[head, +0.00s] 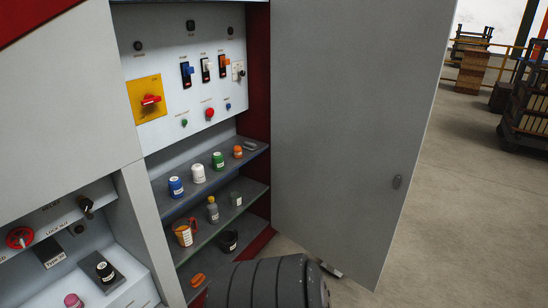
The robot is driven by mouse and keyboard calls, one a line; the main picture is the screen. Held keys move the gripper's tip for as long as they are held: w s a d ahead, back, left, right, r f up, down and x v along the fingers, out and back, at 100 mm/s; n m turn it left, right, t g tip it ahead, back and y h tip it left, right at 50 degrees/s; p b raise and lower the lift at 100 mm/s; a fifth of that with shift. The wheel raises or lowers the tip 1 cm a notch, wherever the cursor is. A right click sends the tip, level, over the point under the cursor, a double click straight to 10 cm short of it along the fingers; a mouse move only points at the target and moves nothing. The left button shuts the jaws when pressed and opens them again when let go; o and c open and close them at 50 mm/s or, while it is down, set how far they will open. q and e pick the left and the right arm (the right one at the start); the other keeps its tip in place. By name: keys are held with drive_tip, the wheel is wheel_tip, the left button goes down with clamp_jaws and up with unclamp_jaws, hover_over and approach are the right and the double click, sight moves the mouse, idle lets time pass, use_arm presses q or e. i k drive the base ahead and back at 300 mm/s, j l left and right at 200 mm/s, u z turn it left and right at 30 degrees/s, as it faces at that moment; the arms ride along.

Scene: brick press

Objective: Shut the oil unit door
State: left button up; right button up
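The oil unit door (345,120) is a tall plain grey panel in the head view. It stands wide open, out to the right of the cabinet opening. The open cabinet (258,90) shows a red inner side wall, a switch panel (205,65) and shelves (235,160) with small jars and bottles. Neither gripper shows. A dark ribbed shape at the bottom centre seems to be part of my arm; it hides the lowest part of the opening. A small piece at the door's bottom edge is unclear.
A lower grey console (65,250) with a red knob stands at left. An orange object (198,280) lies on the bottom shelf. Concrete floor (460,220) right of the door is clear. Pallets (473,70) and a dark rack (527,105) stand farther back.

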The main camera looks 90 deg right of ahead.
sight(354, 83)
drive_tip(key=k+z, duration=0.2)
drive_tip(key=z, duration=0.25)
drive_tip(key=k+l+z, duration=0.15)
drive_tip(key=z, duration=0.25)
drive_tip(key=k+l+z, duration=0.15)
drive_tip(key=z, duration=1.95)
